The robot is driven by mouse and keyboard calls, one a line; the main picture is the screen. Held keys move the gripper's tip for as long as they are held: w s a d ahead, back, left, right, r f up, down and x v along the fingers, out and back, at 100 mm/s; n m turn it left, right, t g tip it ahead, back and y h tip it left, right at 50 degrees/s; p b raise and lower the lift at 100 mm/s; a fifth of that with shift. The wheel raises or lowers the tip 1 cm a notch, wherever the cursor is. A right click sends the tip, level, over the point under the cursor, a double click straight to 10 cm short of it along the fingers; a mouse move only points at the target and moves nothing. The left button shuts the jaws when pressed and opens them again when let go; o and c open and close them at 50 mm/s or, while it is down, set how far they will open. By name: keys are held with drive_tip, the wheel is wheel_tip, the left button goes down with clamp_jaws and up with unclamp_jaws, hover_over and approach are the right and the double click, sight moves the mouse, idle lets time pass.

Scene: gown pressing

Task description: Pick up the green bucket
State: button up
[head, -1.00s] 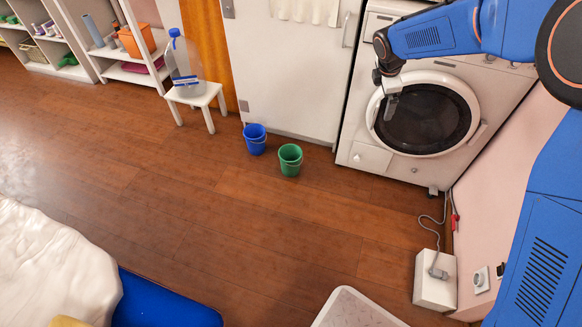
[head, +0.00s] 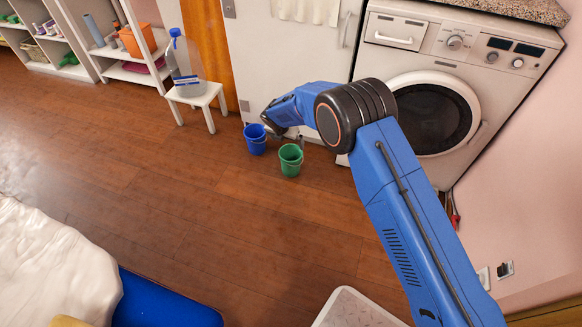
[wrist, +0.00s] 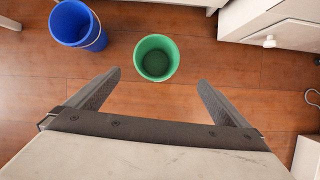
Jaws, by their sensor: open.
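The green bucket (head: 291,160) stands upright on the wooden floor in front of the white cabinet, just right of the blue bucket. It also shows in the wrist view (wrist: 156,58), seen from above, with its round opening clear and nothing inside. My gripper (wrist: 158,80) is open and empty. Its two fingers spread to either side of the green bucket in the wrist picture, with the bucket beyond the fingertips and untouched. In the head view my gripper hangs near the buckets, mostly hidden by my arm.
The blue bucket (head: 255,139) stands close on the left, also in the wrist view (wrist: 77,24). Behind are the white cabinet (head: 285,75) and the washing machine (head: 440,60). A white stool (head: 203,100) holds a large water bottle (head: 184,66). Floor in front is clear.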

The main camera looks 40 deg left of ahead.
approach(291, 154)
wheel_tip(291, 154, down, 3)
drive_tip(key=d, duration=0.2)
drive_tip(key=shift+s+a+f, duration=0.1)
drive_tip(key=shift+s+f, duration=0.05)
drive_tip(key=shift+f, duration=0.1)
idle(0.5)
drive_tip(key=c, duration=1.4)
